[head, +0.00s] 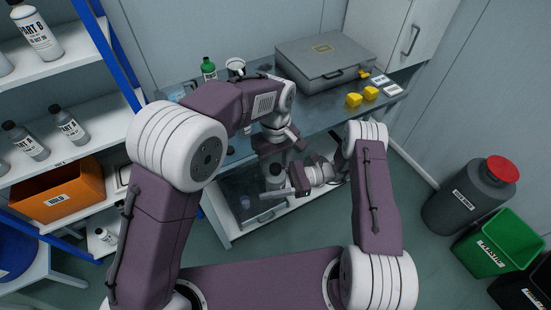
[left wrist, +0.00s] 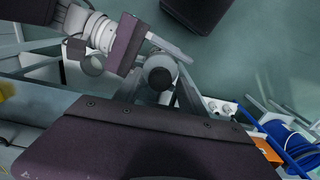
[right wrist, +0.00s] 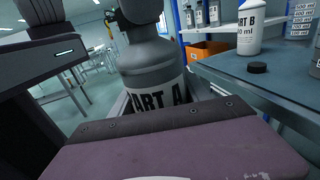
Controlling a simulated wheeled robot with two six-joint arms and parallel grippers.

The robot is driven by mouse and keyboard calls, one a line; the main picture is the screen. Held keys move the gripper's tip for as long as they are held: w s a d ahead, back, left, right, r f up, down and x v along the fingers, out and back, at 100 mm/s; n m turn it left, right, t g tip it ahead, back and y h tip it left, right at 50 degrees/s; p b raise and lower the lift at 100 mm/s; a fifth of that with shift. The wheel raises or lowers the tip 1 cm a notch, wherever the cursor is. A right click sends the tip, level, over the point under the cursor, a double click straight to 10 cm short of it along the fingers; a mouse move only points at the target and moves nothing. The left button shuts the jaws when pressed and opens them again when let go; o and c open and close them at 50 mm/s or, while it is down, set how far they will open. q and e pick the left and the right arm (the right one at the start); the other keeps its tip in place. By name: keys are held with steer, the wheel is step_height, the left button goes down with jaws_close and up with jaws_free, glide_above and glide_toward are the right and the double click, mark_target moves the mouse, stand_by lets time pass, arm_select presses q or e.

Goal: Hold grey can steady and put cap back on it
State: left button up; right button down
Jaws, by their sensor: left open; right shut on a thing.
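The grey can (head: 273,173), labelled PART A in the right wrist view (right wrist: 155,75), stands upright in the grasp of my right gripper (head: 284,183), which is shut on its body. My left gripper (head: 276,152) is open just above the can. In the left wrist view its fingers (left wrist: 163,68) lie either side of the can's top. A dark round disc (left wrist: 160,78) shows there; I cannot tell whether it is the cap or the open mouth. A loose black cap-like disc (right wrist: 257,67) lies on the table.
A white PART B bottle (right wrist: 237,28) stands near the loose disc. The table (head: 315,110) also bears a grey case (head: 325,62), yellow blocks (head: 362,96) and a green-capped bottle (head: 208,69). Shelves with bottles stand left; bins (head: 490,245) stand on the floor at right.

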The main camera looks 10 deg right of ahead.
arm_select(q)
jaws_close()
steer(key=m, duration=0.3)
steer(key=shift+m, duration=0.3)
steer(key=m, duration=1.4)
steer(key=shift+o, duration=0.7)
jaws_free()
